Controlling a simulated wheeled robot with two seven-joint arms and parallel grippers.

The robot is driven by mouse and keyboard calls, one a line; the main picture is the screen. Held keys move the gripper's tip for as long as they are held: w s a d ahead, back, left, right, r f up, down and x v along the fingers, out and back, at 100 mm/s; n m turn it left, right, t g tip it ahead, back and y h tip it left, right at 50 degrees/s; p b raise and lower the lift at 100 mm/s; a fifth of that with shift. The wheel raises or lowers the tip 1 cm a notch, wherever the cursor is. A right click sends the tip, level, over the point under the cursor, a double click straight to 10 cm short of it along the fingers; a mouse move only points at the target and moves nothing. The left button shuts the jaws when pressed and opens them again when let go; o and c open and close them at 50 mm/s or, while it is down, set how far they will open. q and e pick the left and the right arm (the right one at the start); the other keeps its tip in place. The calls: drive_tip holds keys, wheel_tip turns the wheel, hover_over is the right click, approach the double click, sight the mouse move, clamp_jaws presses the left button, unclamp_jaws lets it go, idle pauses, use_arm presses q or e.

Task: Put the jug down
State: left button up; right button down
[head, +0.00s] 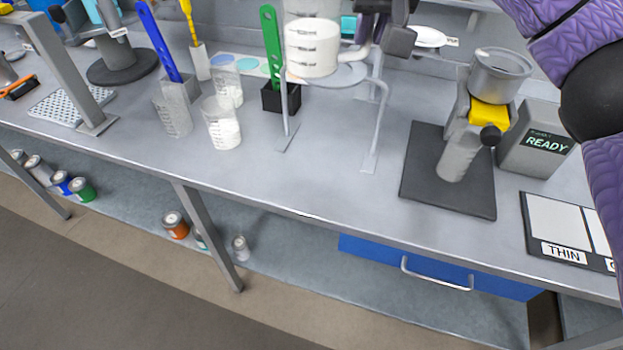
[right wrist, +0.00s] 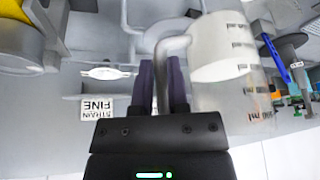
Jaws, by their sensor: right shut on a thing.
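The jug (head: 312,48) is a clear, graduated vessel with white contents, at the top middle of the head view. It also shows in the right wrist view (right wrist: 225,50), with its handle (right wrist: 163,58) between two dark purple fingers. My right gripper (head: 364,36) is shut on that handle, to the right of the jug's body. In the head view the jug overlaps a grey round support (head: 345,76) on bent legs; I cannot tell whether it touches. My left gripper is not in view.
Two graduated beakers (head: 222,125) (head: 174,112) stand left of the support. A green strip tool (head: 271,45) rises from a black holder (head: 281,97). A cup-topped stand (head: 500,75) on a dark mat (head: 425,180) is to the right. The bench front-centre (head: 320,195) is clear.

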wheel_tip(320, 180, down, 26)
drive_tip(key=b, duration=0.4)
drive_tip(key=shift+d+f, duration=0.1)
drive_tip(key=shift+f, duration=0.1)
drive_tip(key=shift+f+b, duration=0.15)
drive_tip(key=shift+b, duration=0.25)
drive_tip(key=c, duration=0.6)
unclamp_jaws()
drive_tip(key=shift+r, duration=0.3)
drive_tip(key=p+v, duration=0.2)
drive_tip(key=v, duration=0.9)
drive_tip(key=shift+s+r+p, duration=0.1)
drive_tip(key=shift+r+p, duration=0.25)
drive_tip(key=shift+p, duration=0.05)
